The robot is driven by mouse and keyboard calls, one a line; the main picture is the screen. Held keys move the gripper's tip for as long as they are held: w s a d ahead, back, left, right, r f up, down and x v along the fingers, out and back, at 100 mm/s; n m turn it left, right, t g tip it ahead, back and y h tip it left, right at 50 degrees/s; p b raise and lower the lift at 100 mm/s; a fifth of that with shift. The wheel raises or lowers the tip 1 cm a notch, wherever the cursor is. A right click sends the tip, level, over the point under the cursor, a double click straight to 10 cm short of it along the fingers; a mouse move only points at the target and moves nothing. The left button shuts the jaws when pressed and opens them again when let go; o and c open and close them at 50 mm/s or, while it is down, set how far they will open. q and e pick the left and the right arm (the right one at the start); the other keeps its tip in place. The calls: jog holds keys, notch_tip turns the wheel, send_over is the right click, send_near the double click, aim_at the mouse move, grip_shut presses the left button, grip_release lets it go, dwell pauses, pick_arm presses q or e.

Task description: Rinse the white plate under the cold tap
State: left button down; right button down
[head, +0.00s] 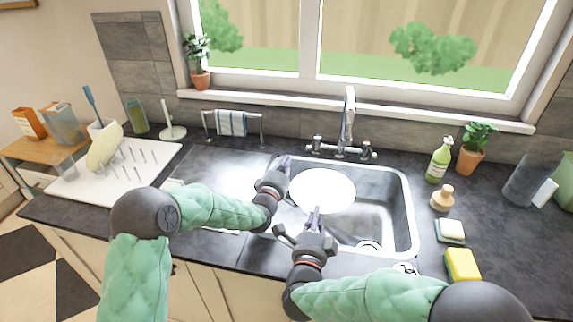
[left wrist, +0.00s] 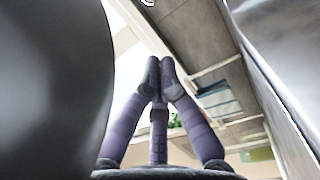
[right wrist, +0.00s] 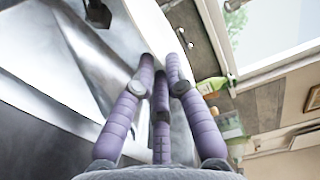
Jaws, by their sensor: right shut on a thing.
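The white plate (head: 322,188) is over the sink basin (head: 408,215), in front of and below the tap spout (head: 348,110). My right gripper (head: 316,212) is shut on the plate's near edge; the right wrist view shows its fingers (right wrist: 163,70) closed by a white rim (right wrist: 150,25). A left tap handle (head: 316,143) and a right tap handle (head: 367,150) flank the spout. I cannot tell which is cold, and no water stream shows. My left gripper (head: 284,164) is over the sink's left edge, left of the plate, its fingers (left wrist: 160,65) together and empty.
A dish rack (head: 140,165) stands at the left. A towel rail (head: 232,122) is behind the drainer. Right of the sink are a green bottle (head: 439,160), a wooden brush (head: 442,197), a sponge (head: 450,230), a yellow sponge (head: 462,265) and a potted plant (head: 472,155).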

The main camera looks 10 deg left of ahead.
jog(key=s+a+r, duration=0.1)
jog(key=s+a+r+p, duration=0.1)
jog(key=shift+s+r, duration=0.3)
jog(key=shift+r, duration=0.1)
dwell(0.7)
